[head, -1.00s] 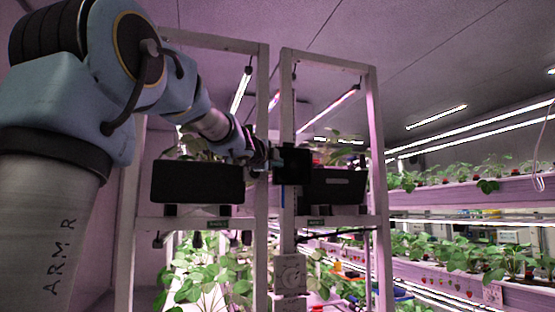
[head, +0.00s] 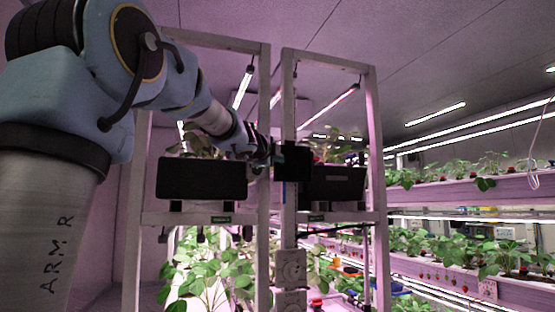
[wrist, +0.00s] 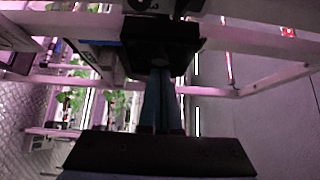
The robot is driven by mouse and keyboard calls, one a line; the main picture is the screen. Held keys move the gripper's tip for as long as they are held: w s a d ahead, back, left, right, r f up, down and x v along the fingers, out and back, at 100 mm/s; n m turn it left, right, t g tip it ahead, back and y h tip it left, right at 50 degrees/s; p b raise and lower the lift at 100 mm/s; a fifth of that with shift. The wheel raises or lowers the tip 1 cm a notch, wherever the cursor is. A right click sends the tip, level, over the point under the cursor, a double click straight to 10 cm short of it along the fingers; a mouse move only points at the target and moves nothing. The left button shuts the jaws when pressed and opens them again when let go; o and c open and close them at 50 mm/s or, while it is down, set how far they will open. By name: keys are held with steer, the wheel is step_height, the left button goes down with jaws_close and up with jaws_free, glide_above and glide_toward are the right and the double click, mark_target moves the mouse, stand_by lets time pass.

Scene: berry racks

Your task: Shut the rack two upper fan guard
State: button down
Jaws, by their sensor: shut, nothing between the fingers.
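A dark, roughly square piece (head: 293,163) sits on the posts where the two white rack frames meet. It may be the upper fan guard; whether it stands open or shut I cannot tell. My gripper (head: 272,156) is at its left edge in the head view. In the wrist view my gripper's fingers (wrist: 161,75) are together and empty, pointing at a black box-like part (wrist: 165,38). The fingertips overlap its lower edge, and contact is not clear. The labels under the racks are too small to read.
A long dark box (head: 202,179) stands on the left rack's shelf, another (head: 337,184) on the right one. A white upright post (head: 264,105) is close by my gripper. Leafy plants (head: 215,275) fill the space below. Planted troughs (head: 460,192) line the right side.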

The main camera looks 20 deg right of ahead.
steer(key=w+a, duration=0.2)
steer(key=a, duration=0.7)
steer(key=s+a+f+n+g+y+b, duration=0.1)
steer(key=a+f+n+y, duration=0.3)
steer(key=f, duration=0.7)
steer(key=s+a+f+n+g+y, duration=0.1)
steer(key=a+f+n+y, duration=0.2)
steer(key=a+f+n, duration=0.6)
steer(key=s+a+f+n+g+y+b, duration=0.1)
steer(key=a+f+n+y, duration=0.15)
steer(key=f, duration=1.05)
steer(key=s+a+f+n+g+y, duration=0.1)
steer(key=s+a+f+n+g, duration=0.2)
steer(key=s+f, duration=0.8)
steer(key=s+a+f+n+g+y+b, duration=0.1)
steer(key=s+a+f+n+g, duration=0.2)
steer(key=s+f+n+g, duration=0.3)
steer(key=s+f, duration=0.5)
steer(key=s, duration=0.3)
steer(key=shift+a, duration=0.1)
